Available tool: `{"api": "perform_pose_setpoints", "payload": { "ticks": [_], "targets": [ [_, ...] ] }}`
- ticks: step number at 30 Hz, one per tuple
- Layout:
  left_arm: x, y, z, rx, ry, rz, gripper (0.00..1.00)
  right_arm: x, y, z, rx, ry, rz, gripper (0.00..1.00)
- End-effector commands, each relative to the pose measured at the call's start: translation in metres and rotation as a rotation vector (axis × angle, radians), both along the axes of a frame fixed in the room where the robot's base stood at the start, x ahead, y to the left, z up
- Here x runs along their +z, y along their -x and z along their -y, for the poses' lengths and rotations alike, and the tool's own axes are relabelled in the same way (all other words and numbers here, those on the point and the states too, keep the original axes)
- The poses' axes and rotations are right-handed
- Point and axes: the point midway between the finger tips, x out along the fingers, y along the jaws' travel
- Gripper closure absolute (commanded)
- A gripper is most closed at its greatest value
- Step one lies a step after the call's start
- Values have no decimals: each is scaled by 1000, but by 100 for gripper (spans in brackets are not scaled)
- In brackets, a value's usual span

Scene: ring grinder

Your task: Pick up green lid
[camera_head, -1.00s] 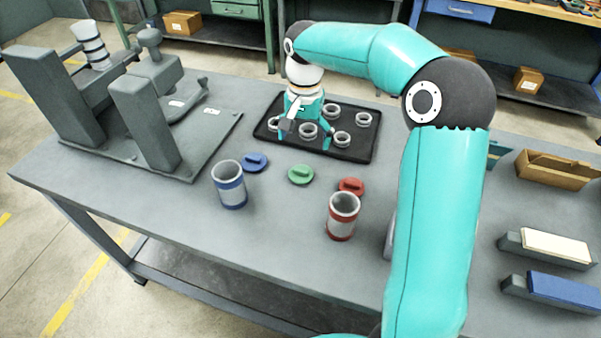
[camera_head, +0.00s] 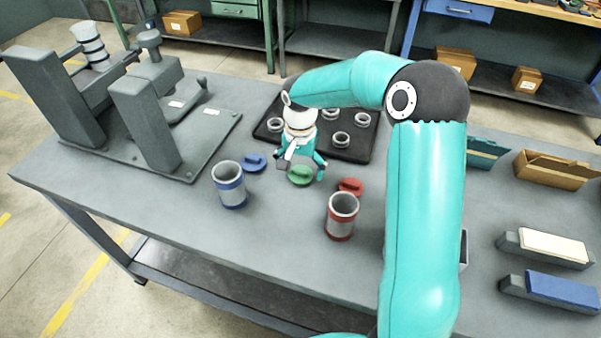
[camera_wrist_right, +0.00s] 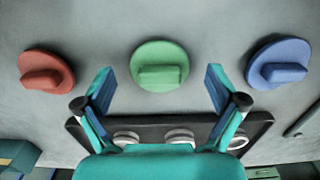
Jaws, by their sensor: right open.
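The green lid (camera_head: 300,176) lies flat on the grey table between the blue lid (camera_head: 255,162) and the red lid (camera_head: 351,186). My right gripper (camera_head: 301,172) is just above and behind it, with its fingers apart. In the right wrist view the green lid (camera_wrist_right: 160,66) with its raised handle shows centred ahead of the open fingertips (camera_wrist_right: 160,88), with nothing between them. The red lid (camera_wrist_right: 46,70) shows at left there and the blue lid (camera_wrist_right: 278,63) at right. My left gripper is not in view.
A blue-banded cup (camera_head: 230,186) and a red-banded cup (camera_head: 341,216) stand in front of the lids. A black tray (camera_head: 364,152) with several metal rings lies behind my gripper. A grey machine (camera_head: 150,110) stands at left.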

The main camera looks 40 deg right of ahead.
Motion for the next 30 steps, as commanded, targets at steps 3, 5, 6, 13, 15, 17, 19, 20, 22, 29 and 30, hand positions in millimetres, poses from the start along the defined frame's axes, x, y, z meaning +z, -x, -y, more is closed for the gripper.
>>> {"api": "perform_pose_setpoints", "payload": {
  "ticks": [3,5,6,13,15,17,19,20,22,29,30],
  "targets": [
    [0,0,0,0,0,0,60,0,0,0,0,0,0,12],
    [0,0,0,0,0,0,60,0,0,0,0,0,0,22],
    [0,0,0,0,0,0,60,0,0,0,0,0,0,29],
    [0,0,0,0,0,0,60,1,0,0,0,0,1,53],
    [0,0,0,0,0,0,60,1,0,0,0,0,1,53],
    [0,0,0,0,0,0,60,1,0,0,0,0,1,53],
    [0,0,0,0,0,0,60,1,0,0,0,0,1,53],
    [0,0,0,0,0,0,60,1,0,0,0,0,1,53],
    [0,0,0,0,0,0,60,1,0,0,0,0,1,53],
    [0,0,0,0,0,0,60,14,-1,0,0,1,3,53],
    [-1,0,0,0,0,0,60,18,-1,0,0,0,4,53]
  ]
}}
